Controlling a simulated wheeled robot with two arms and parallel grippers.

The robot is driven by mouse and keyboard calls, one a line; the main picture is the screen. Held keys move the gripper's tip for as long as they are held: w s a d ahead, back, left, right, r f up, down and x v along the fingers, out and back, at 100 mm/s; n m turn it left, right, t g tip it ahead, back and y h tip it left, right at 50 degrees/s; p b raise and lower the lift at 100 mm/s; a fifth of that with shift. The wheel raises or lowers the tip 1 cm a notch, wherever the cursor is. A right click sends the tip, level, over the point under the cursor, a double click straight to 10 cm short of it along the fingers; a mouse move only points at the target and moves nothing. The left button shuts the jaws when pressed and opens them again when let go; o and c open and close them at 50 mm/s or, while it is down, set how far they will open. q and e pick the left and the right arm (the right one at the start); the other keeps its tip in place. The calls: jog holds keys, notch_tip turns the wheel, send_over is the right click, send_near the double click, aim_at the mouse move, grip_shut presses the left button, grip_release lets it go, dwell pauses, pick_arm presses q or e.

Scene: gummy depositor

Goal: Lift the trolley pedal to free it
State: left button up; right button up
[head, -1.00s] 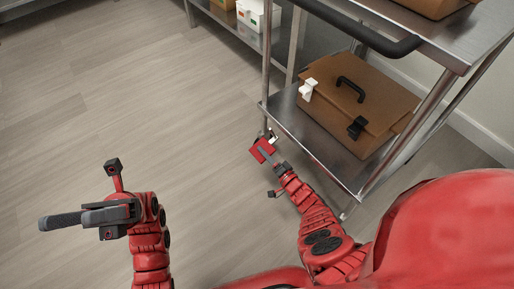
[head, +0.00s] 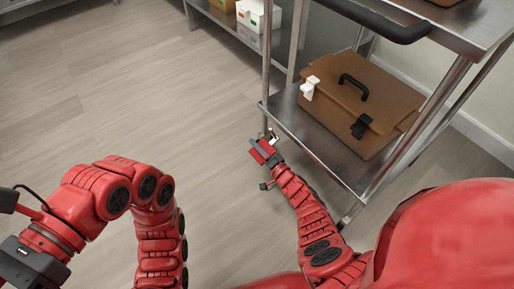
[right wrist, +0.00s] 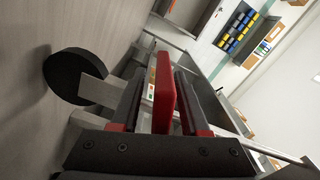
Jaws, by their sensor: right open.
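The red trolley pedal (right wrist: 165,92) stands between the two dark fingers of my right gripper (right wrist: 160,100) in the right wrist view. The fingers are open, one on each side of it; I cannot tell whether either touches. In the head view the pedal (head: 257,156) shows as red patches partly hidden by my right gripper (head: 266,150), low by the trolley's near left corner. The steel trolley (head: 313,143) stands at the right. A black caster wheel (right wrist: 75,78) is left of the pedal in the wrist view. My left gripper's fingers are outside the head view.
A brown case (head: 362,105) with a black handle lies on the trolley's lower shelf. The black push handle (head: 375,22) juts out above. A steel rack with white boxes (head: 258,16) stands behind. The floor (head: 140,90) to the left is clear.

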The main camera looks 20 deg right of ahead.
grip_shut()
dwell(1.4)
